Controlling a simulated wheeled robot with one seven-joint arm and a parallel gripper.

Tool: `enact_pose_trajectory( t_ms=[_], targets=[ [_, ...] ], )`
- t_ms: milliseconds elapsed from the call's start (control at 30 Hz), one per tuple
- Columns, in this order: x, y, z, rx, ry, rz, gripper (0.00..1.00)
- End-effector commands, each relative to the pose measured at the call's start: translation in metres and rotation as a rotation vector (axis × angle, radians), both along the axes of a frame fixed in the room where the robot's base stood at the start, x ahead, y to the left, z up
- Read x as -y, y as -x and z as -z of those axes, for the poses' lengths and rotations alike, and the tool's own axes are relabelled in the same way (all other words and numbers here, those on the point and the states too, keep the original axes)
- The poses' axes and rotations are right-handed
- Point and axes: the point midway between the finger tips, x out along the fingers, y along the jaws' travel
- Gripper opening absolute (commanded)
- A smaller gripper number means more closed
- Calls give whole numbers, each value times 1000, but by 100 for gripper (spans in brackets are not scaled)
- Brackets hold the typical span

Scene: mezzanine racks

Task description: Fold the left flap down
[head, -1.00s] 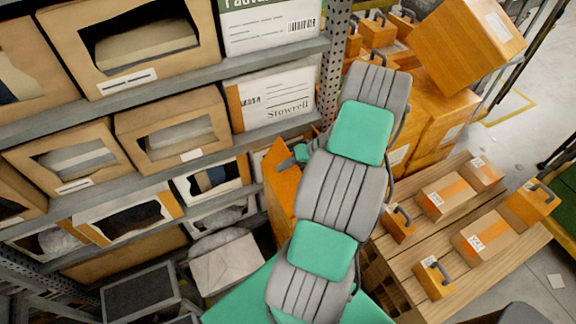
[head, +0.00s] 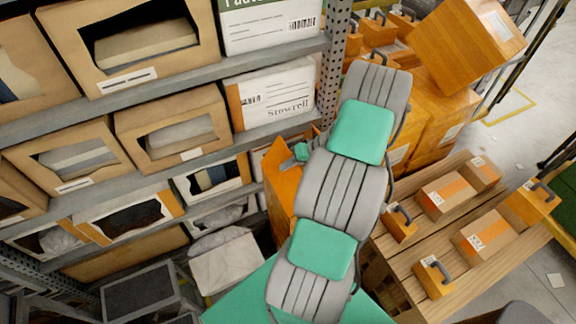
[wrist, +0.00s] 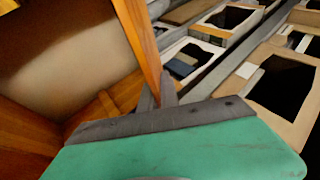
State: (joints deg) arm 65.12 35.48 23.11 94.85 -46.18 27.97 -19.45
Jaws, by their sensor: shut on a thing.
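An open orange-brown box (wrist: 35,130) fills the left of the wrist view, with its pale inside showing. Its upright flap (wrist: 138,40) is seen nearly edge-on as a narrow strip. My gripper (wrist: 158,97) is shut on the flap's edge, one finger on each side. In the head view the orange flap (head: 278,178) stands up left of my arm, and my gripper (head: 302,152) is at its upper right edge. My arm hides most of the box there, including the other flaps.
Grey shelves with several cartons (head: 172,130) fill the left, close to the flap. A perforated rack post (head: 333,70) stands behind my gripper. Right of my arm, a wooden pallet (head: 405,270) bears small orange boxes. A tilted large orange box (head: 465,45) tops a stack at the back.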

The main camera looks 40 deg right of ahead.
Motion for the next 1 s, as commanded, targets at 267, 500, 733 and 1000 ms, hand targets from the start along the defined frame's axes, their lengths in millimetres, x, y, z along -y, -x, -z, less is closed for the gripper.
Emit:
enact_pose_trajectory(
  t_ms=[267, 500, 733, 1000],
  targets=[
    [0, 0, 0, 0, 0, 0, 0],
    [0, 0, 0, 0, 1, 0, 0],
    [0, 0, 0, 0, 1, 0, 0],
    [16, 4, 22, -1, 5, 3, 0]
  ],
)
